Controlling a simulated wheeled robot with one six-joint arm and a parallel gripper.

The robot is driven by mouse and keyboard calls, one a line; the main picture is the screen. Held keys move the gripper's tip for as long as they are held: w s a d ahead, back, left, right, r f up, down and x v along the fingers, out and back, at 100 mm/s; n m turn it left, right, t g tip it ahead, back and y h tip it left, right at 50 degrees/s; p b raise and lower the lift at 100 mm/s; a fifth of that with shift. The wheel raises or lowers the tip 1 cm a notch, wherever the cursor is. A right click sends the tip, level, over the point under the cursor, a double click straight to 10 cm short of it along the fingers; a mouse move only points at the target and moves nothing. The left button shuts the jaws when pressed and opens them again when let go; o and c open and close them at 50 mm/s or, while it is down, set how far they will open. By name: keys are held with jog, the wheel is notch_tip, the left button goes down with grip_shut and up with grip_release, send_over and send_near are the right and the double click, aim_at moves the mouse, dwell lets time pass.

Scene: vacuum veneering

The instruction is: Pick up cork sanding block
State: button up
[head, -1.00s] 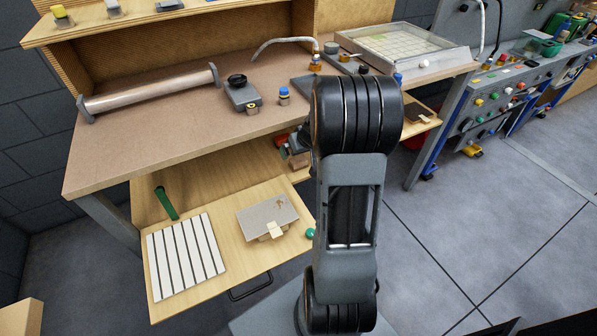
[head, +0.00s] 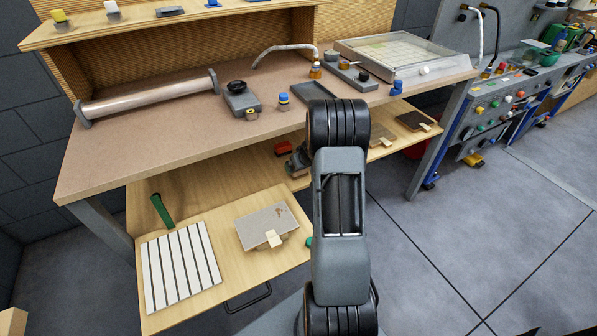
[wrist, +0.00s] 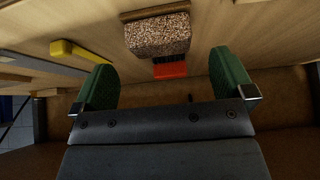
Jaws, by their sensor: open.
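The cork sanding block (wrist: 158,35), speckled brown, shows in the wrist view at the top centre, on pale wood. My gripper (wrist: 165,80) is open, with its two green fingers wide apart and nothing between them. The block lies beyond the fingertips, roughly in line with the gap. In the head view my gripper (head: 298,161) is by the wooden shelf under the worktop, partly hidden by my arm. I cannot make out the cork block there.
A red piece (wrist: 170,68) lies right by the block, and a yellow bar (wrist: 80,54) lies left. The worktop (head: 180,145) overhangs the shelf.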

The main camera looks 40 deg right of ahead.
jog(key=shift+x, duration=2.3)
jog(key=shift+s+a+f, duration=0.1)
jog(key=c, duration=1)
jog(key=shift+o, duration=0.2)
jog(key=shift+r, duration=0.4)
notch_tip(320, 180, up, 2)
jog(key=shift+r+p, duration=0.15)
jog(key=shift+p, duration=0.4)
jog(key=s+a+r+b, duration=0.1)
jog(key=s+a+r, duration=0.5)
jog(key=s+r, duration=0.4)
jog(key=s, duration=0.2)
jog(key=shift+s, duration=0.3)
